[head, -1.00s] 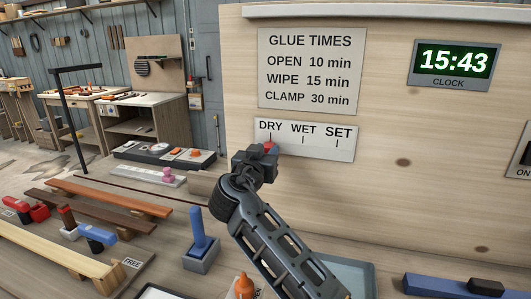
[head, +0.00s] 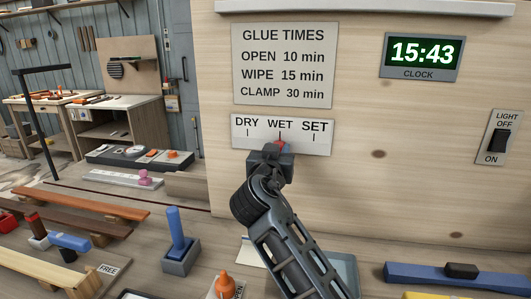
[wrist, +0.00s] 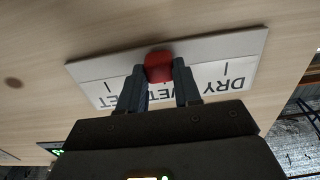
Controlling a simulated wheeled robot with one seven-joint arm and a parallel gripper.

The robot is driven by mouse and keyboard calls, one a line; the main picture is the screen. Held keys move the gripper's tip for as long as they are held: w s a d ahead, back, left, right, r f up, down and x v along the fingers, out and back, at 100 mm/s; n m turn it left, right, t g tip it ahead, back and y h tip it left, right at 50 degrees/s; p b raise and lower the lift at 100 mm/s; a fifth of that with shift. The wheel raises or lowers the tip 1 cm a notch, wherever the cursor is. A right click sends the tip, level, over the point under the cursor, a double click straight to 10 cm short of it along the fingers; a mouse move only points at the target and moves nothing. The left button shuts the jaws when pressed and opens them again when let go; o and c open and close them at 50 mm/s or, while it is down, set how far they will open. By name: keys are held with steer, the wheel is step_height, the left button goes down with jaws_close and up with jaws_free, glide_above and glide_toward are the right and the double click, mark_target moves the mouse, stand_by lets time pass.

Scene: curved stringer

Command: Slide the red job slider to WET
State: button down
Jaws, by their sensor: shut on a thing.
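The red job slider (head: 281,146) sits on the white plate marked DRY, WET and SET (head: 310,143). In the head view it is at the WET mark, partly hidden behind my gripper (head: 275,152). In the wrist view the red slider (wrist: 158,66) is between the two fingers of my gripper (wrist: 160,80), which are shut on it. The plate (wrist: 225,52) looks upside down there, and the fingers cover part of the WET lettering.
The GLUE TIMES sign (head: 283,66) is above the plate. A clock (head: 421,56) reads 15:43, and a light switch (head: 498,137) is at the right. A blue handle in a holder (head: 178,240) and an orange-topped bottle (head: 225,285) stand on the bench below.

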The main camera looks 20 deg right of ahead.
steer(key=shift+f, duration=0.1)
steer(key=c, duration=0.8)
jaws_free()
steer(key=shift+o, duration=0.2)
steer(key=b+v, duration=0.1)
steer(key=v, duration=0.6)
steer(key=shift+s+a+b, duration=0.25)
steer(key=shift+s+b, duration=0.05)
steer(key=shift+b, duration=0.1)
